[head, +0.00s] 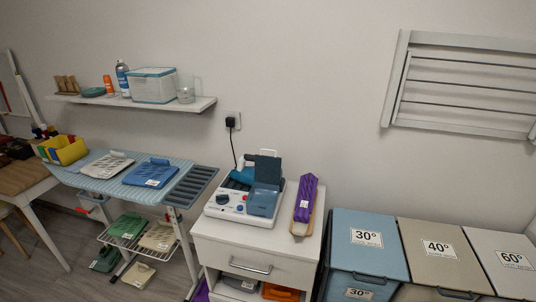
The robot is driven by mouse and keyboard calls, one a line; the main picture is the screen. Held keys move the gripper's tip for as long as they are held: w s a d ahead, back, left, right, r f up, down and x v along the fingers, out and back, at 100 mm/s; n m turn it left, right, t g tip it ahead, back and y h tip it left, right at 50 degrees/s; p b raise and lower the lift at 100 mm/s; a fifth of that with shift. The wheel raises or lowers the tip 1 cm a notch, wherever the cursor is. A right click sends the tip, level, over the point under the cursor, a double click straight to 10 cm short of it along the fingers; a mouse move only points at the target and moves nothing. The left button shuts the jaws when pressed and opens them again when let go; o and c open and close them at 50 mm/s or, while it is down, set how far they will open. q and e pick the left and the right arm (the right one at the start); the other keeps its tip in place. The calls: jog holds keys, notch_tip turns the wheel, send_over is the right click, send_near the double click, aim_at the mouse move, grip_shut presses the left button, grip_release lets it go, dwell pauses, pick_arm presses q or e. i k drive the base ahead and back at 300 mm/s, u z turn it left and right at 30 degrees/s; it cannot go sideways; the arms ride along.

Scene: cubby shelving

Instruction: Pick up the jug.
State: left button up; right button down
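A clear jug (186,92) with a handle on its right side stands upright near the right end of the white wall shelf (200,104). Neither of my grippers shows in the head view.
The shelf also holds a blue bottle (122,77), an orange bottle (108,85) and a teal bowl (93,92). Below are an ironing board (137,191), a white cabinet (290,252) and laundry bins (367,235). A drying rack (465,85) hangs on the wall.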

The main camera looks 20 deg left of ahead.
aim_at(183, 83)
jog(key=u, duration=1.3)
